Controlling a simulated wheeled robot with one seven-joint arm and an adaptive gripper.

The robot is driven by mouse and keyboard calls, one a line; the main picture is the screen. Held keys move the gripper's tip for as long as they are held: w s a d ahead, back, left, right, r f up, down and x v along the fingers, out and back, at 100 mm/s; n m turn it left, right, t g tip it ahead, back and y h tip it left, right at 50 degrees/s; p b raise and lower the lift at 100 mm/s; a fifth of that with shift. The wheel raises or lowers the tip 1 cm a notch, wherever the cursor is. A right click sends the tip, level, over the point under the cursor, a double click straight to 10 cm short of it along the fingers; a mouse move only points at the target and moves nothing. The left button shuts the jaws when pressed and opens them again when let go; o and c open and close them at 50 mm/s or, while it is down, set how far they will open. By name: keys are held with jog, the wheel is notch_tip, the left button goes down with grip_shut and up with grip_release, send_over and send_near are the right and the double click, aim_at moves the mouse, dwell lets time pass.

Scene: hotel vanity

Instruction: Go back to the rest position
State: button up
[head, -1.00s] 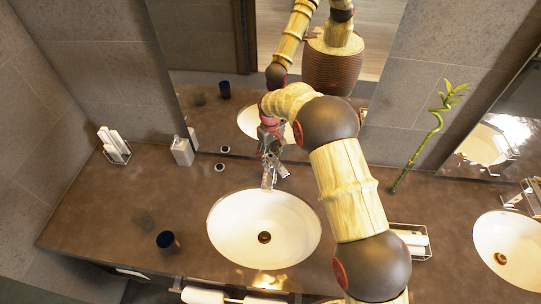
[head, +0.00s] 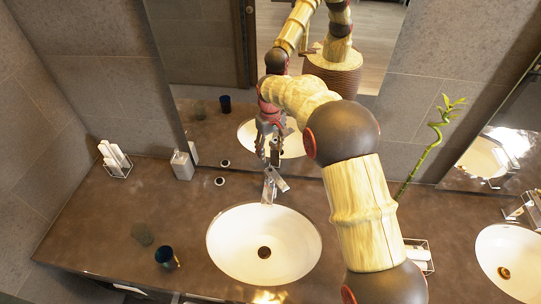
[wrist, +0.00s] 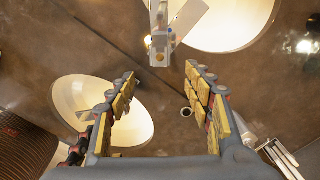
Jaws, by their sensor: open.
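My gripper (head: 268,150) hangs above the back of the counter, behind the left sink's faucet (head: 270,184) and in front of the mirror. In the wrist view my gripper (wrist: 160,85) is open, with its two fingers apart and nothing between them. The faucet also shows in the wrist view (wrist: 160,45), beyond the fingertips. The left sink (head: 232,250) lies in front of the gripper in the head view.
A dark blue cup (head: 166,258) stands left of the sink. A bamboo stalk (head: 422,158) rises at the right. The mirror (head: 215,60) is close behind the gripper. The left counter is mostly bare.

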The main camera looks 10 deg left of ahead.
dwell(0.6)
jog(key=shift+m+g, duration=0.4)
jog(key=shift+m, duration=0.2)
jog(key=s+f, duration=0.1)
jog(key=s+d+f, duration=0.1)
jog(key=s, duration=0.1)
jog(key=s+d+f, duration=0.1)
jog(key=shift+s, duration=0.2)
jog(key=s+d+r+m+t+b, duration=0.1)
jog(key=s+d+r+m+b, duration=0.5)
jog(key=s+d, duration=0.95)
jog(key=s+d+r+m+t+b, duration=0.1)
jog(key=s+d+t+b, duration=0.4)
jog(key=s+d+b, duration=0.8)
jog(key=s+d, duration=0.1)
jog(key=s, duration=0.3)
jog(key=shift+s+d+m, duration=0.25)
jog(key=shift+s+m, duration=0.05)
